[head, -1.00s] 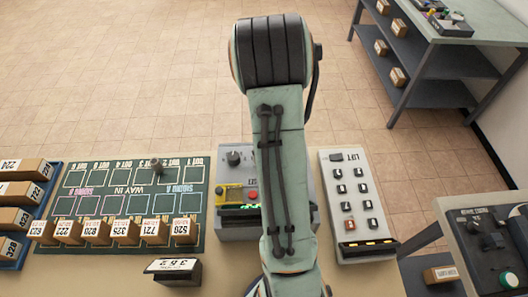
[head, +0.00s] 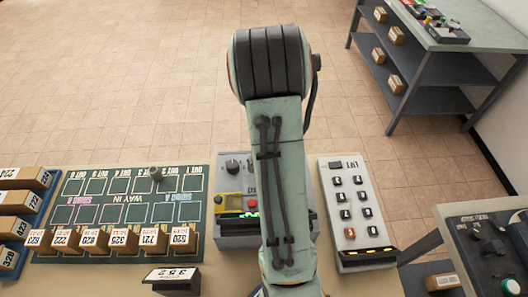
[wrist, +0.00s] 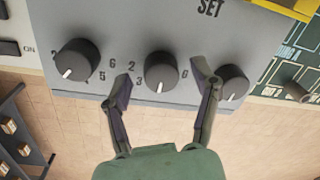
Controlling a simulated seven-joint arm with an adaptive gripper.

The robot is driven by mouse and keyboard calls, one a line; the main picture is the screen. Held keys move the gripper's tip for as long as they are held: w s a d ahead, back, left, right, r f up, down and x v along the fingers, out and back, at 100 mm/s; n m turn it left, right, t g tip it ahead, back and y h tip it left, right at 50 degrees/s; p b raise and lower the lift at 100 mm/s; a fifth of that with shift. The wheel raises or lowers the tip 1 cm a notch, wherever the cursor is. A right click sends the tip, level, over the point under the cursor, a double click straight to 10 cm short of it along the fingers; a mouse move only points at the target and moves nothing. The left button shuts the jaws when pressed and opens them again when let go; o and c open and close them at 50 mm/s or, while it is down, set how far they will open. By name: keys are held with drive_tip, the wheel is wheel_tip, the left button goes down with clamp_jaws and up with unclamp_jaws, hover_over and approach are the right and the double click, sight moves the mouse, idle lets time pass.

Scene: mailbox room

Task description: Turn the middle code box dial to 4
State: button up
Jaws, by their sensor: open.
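The code box shows in the wrist view as a grey panel (wrist: 215,45) marked SET, with three black dials in a row. The middle dial (wrist: 160,72) has a white pointer line aimed nearly straight down. The digits 2 and 3 show on its left and a 6 on its right; a digit at the pointer is not visible. My gripper (wrist: 163,88) is open, one finger on each side of the middle dial; contact cannot be told. The left dial (wrist: 77,60) and right dial (wrist: 232,82) stand outside the fingers. In the head view my arm hides much of the box (head: 235,243).
A green sorting board (head: 50,232) with several labelled parcels lies left of the box. A LIFT keypad (head: 352,205) stands on the right. A card reading 352 (head: 172,275) stands in front. A shelf table (head: 470,35) is at the back right.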

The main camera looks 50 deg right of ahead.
wheel_tip(320, 180, up, 12)
drive_tip(key=shift+s+d+f, duration=0.15)
drive_tip(key=shift+d+f, duration=0.1)
drive_tip(key=shift+d, duration=0.1)
idle(0.4)
